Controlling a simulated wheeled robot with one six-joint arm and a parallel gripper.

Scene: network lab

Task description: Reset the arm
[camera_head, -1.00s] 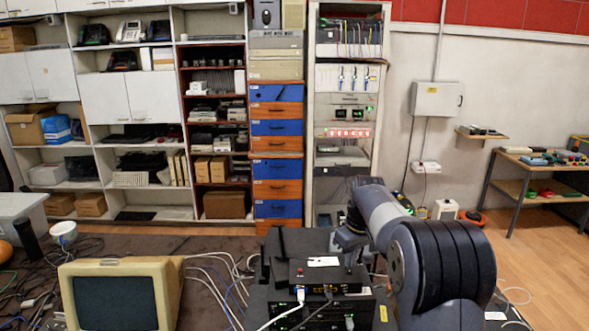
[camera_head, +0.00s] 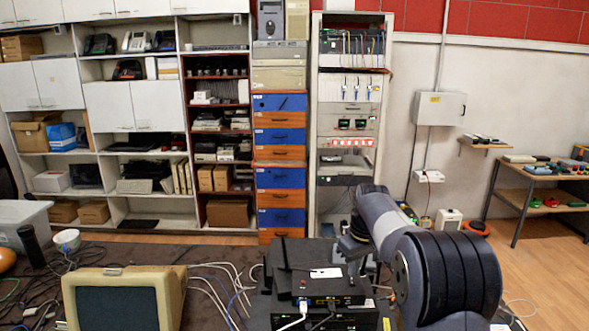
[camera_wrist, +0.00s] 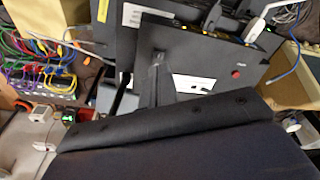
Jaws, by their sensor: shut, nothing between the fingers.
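My arm comes in from the lower right of the head view, with its end bent down just right of a stack of black network boxes. My gripper (camera_wrist: 158,78) is shut and empty. In the wrist view its dark fingers stand out over the black router and its wide dark body fills the bottom. The black router (camera_head: 326,289) lies on top of the stack, with a white label on it and a cable at its front.
A beige monitor (camera_head: 117,301) stands on the dark table at left, among loose cables (camera_head: 212,282). A white bowl (camera_head: 67,239) and a black cylinder (camera_head: 31,246) stand farther back. An equipment rack (camera_head: 349,110) and shelves stand behind. Open floor lies at right.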

